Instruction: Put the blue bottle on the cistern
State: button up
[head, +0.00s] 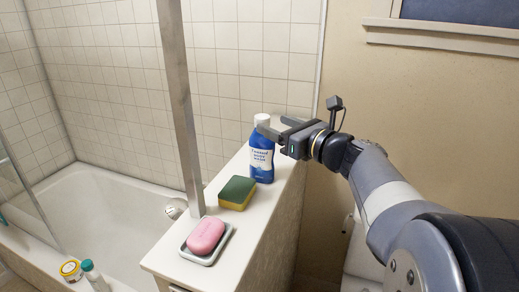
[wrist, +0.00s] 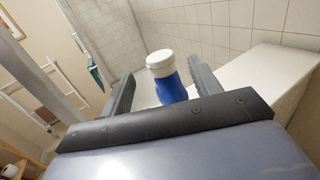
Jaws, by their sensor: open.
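The blue bottle (head: 261,158) with a white cap and white lettering stands upright at the far end of the white ledge. In the wrist view the bottle (wrist: 173,88) shows between the two fingers, toward the right one. My gripper (head: 268,128) is open at the height of the bottle's upper part, with a finger on either side of it. I cannot tell whether a finger touches it. The gripper's fingers also show in the wrist view (wrist: 160,90). The cistern is not clearly visible; a white surface (head: 362,245) shows partly behind my arm, low at the right.
A green and yellow sponge (head: 237,193) and a pink soap (head: 206,235) in a grey dish (head: 188,250) sit on the ledge (head: 258,222). A metal post (head: 180,110) rises beside them. The bathtub (head: 110,200) is at the left.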

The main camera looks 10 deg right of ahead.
aim_at(268, 122)
jog(key=shift+p+x, duration=0.75)
jog(key=shift+x, duration=2)
jog(key=shift+f, duration=0.1)
jog(key=shift+c, duration=0.3)
grip_shut()
